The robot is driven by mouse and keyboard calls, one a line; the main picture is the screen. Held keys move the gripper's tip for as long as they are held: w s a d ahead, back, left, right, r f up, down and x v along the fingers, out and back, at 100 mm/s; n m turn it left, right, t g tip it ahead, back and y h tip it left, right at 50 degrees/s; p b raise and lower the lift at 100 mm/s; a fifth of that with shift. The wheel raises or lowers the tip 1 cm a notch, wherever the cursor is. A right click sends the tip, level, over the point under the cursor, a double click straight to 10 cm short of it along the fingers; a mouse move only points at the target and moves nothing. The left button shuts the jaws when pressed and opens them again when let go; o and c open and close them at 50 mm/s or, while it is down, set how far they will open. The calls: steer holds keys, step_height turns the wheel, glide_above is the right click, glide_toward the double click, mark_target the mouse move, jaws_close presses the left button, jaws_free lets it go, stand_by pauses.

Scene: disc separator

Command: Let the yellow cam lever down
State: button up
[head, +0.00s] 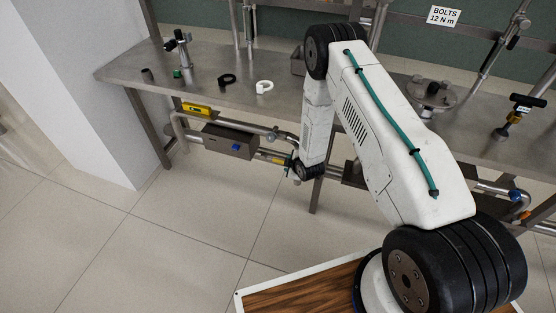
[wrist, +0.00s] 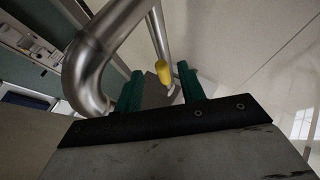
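The yellow cam lever (wrist: 163,72) shows in the wrist view as a rounded yellow end at the tip of a thin metal rod. It appears between the two green fingers of my gripper (wrist: 160,79), which is open; contact cannot be told. In the head view my gripper (head: 291,163) is low at the front of the bench, beside the pipework. A small yellow piece (head: 274,158) shows just left of it there, probably the same lever. My wrist partly hides this spot.
A thick bent metal pipe (wrist: 92,65) passes close to the left finger. A grey box with a blue knob (head: 229,142) and a yellow block (head: 196,109) are left of my gripper. The steel bench (head: 205,92) lies above. Open floor (head: 190,225) is in front.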

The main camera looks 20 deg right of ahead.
mark_target(273, 159)
steer(key=w+a+f+n+t+y, duration=0.1)
steer(key=w+a+f+n+t, duration=0.2)
steer(key=w+n+t, duration=0.2)
steer(key=shift+w+f+t+y, duration=0.3)
steer(key=shift+w+f+t, duration=0.1)
steer(key=shift+w+t, duration=0.55)
steer(key=shift+c, duration=0.3)
jaws_close()
